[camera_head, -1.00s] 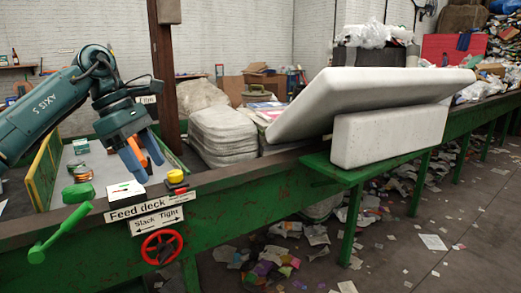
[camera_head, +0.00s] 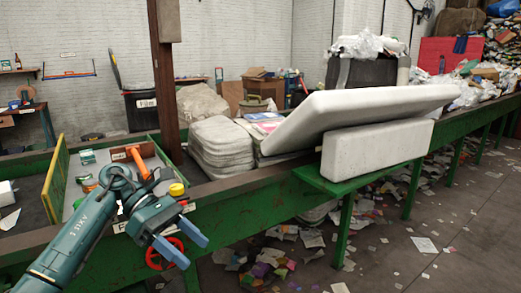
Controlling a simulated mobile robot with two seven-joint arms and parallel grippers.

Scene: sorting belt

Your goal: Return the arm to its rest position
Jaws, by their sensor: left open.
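My left arm comes in from the lower left in the head view. Its teal and blue left gripper (camera_head: 187,248) hangs in front of the green belt frame, near the red handwheel (camera_head: 161,254). Its two fingers are apart with nothing between them. The gripper and wrist cover most of the feed deck sign and the area around it. My right gripper is not in view.
The green belt frame (camera_head: 255,205) runs across to the right. An orange-handled object (camera_head: 138,163) and a yellow button (camera_head: 177,189) are close behind the arm. White slabs (camera_head: 365,115) rest on a green ledge at right. Paper scraps litter the floor.

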